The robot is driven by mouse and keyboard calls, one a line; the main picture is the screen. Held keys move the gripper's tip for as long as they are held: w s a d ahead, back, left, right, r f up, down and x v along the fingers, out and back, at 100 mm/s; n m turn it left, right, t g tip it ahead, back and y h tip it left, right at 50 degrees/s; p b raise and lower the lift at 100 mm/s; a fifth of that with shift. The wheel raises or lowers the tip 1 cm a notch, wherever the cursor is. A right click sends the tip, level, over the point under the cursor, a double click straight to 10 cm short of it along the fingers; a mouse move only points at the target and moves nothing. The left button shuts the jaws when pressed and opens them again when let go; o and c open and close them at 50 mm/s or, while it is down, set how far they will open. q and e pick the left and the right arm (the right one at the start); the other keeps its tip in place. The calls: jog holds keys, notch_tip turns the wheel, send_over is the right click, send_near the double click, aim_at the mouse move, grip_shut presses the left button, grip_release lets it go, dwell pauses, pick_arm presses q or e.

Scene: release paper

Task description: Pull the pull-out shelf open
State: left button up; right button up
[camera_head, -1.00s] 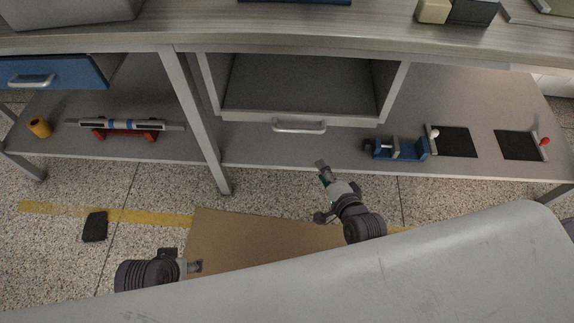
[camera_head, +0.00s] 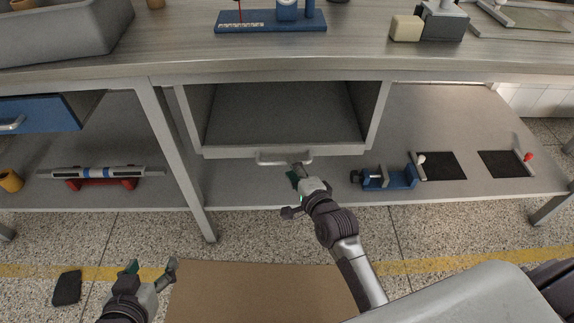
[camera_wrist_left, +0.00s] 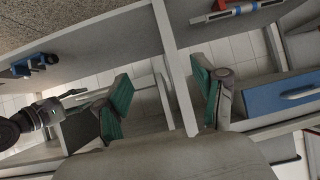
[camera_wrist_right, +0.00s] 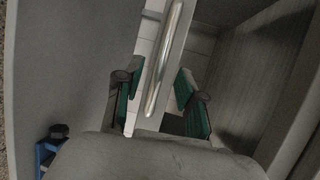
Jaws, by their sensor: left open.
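The pull-out shelf (camera_head: 345,150) is grey, with a low front edge under an open compartment below the worktop. Its silver bar handle (camera_head: 270,160) is at the middle of that front edge. My right gripper (camera_head: 299,174) is at the right part of the handle. In the right wrist view the handle (camera_wrist_right: 167,60) runs lengthwise between the two spread green-padded fingers; I cannot tell whether they touch it. My left gripper (camera_head: 152,268) is open and empty, low at the left, well away from the handle. Its spread fingers (camera_wrist_left: 163,95) also show in the left wrist view.
A blue drawer (camera_head: 38,115) is at the left. The lower shelf holds a blue vise (camera_head: 392,179), black pads (camera_head: 442,166) and a level on a red stand (camera_head: 100,173). A table leg (camera_head: 178,160) stands between my grippers. A brown mat (camera_head: 255,292) lies on the floor.

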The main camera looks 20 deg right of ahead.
jog(key=x, duration=0.3)
jog(key=shift+b, duration=0.4)
pick_arm(q)
jog(key=shift+w+d+r+t+h, duration=0.15)
jog(key=shift+w+d+r+t, duration=0.1)
jog(key=shift+w+r+t, duration=0.35)
jog(key=shift+w+d+r+t+h, duration=0.15)
jog(key=shift+w+r+t, duration=0.25)
jog(key=shift+r, duration=0.4)
jog(key=shift+w+d+r+t+h, duration=0.1)
jog(key=shift+w+d+r+t, duration=0.2)
jog(key=shift+w+r+t, duration=0.3)
pick_arm(e)
jog(key=shift+w, duration=0.35)
pick_arm(q)
jog(key=shift+s+r, duration=0.1)
jog(key=shift+s, duration=0.05)
pick_arm(e)
grip_shut()
